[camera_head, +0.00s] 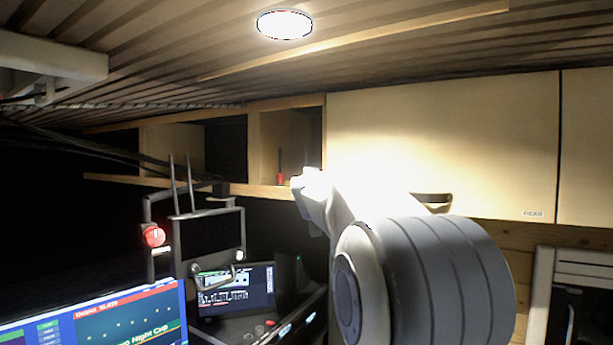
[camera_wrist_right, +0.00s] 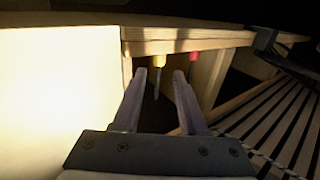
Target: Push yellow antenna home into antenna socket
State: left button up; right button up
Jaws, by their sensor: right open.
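The yellow antenna (camera_wrist_right: 159,60) shows in the right wrist view as a yellow base against the wooden shelf edge with a thin dark rod. My right gripper (camera_wrist_right: 160,76) is open, and the rod shows in the gap between its two fingertips. I cannot tell whether the fingers are level with it in depth; neither finger visibly touches it. In the head view my right arm reaches to the open shelf, its bright gripper (camera_head: 308,182) in front of it. I cannot make out the antenna socket. My left gripper is not in view.
A red antenna-like piece (camera_wrist_right: 194,59) stands close beside the yellow one, near a finger; it also shows in the head view (camera_head: 280,170). A pale cupboard door (camera_head: 440,130) is right of the shelf. Monitors (camera_head: 235,288) and a dark frame (camera_head: 200,212) stand left and below.

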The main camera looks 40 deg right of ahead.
jog(key=p+x, duration=0.1)
jog(key=x, duration=0.5)
jog(key=p+x, duration=0.1)
jog(key=x, duration=0.1)
jog(key=shift+w+d+r+p, duration=0.25)
jog(key=shift+w+r+p, duration=0.05)
jog(key=shift+r+p, duration=0.05)
jog(key=shift+w+d, duration=0.25)
jog(key=shift+w, duration=0.1)
jog(key=shift+f, duration=0.1)
grip_shut()
